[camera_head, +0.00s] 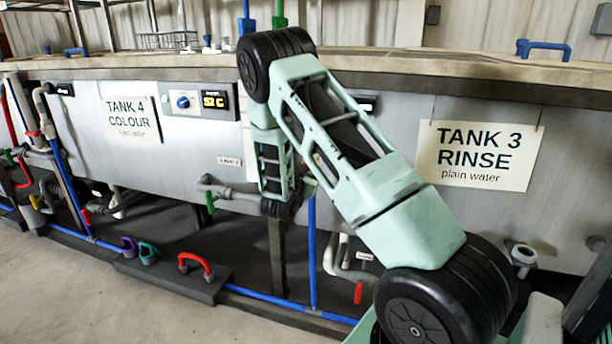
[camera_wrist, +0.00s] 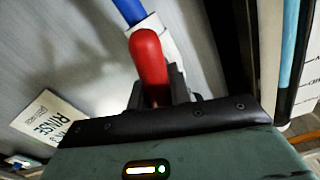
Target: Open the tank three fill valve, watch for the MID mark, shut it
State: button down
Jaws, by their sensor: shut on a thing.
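The TANK 3 RINSE sign (camera_head: 478,155) hangs on the steel front of tank three (camera_head: 400,118) at the right of the head view. The sign also shows tilted at the left of the wrist view (camera_wrist: 50,118). In the wrist view my gripper (camera_wrist: 157,88) is shut on a red lever handle (camera_wrist: 150,55). A white fitting (camera_wrist: 152,25) and a blue pipe (camera_wrist: 130,8) lie just beyond the handle. In the head view my arm hides the held handle and my fingertips. I see no MID mark or water level in either view.
Another red-handled valve (camera_head: 358,292) hangs low under the tank, beside a white bent pipe (camera_head: 340,262). A blue pipe (camera_head: 312,250) rises nearby. A dark block (camera_head: 175,275) with coloured handles lies on the floor. A tall pale strip (camera_wrist: 270,60) stands right of my gripper.

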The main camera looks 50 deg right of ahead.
jog(key=m+b, duration=0.3)
jog(key=shift+s+f+m+b, duration=0.15)
jog(key=shift+f+m+b, duration=0.2)
jog(key=shift+m, duration=0.05)
jog(key=m+b, duration=0.1)
jog(key=b, duration=0.1)
jog(key=m+b, duration=0.2)
jog(key=shift+s+d+f+m, duration=0.1)
jog(key=shift+f+m, duration=0.05)
jog(key=shift+m, duration=0.15)
jog(key=m+b, duration=0.7)
jog(key=b, duration=0.3)
jog(key=shift+s+f, duration=0.1)
jog(key=shift+f, duration=0.05)
jog(key=c, duration=1.3)
grip_release()
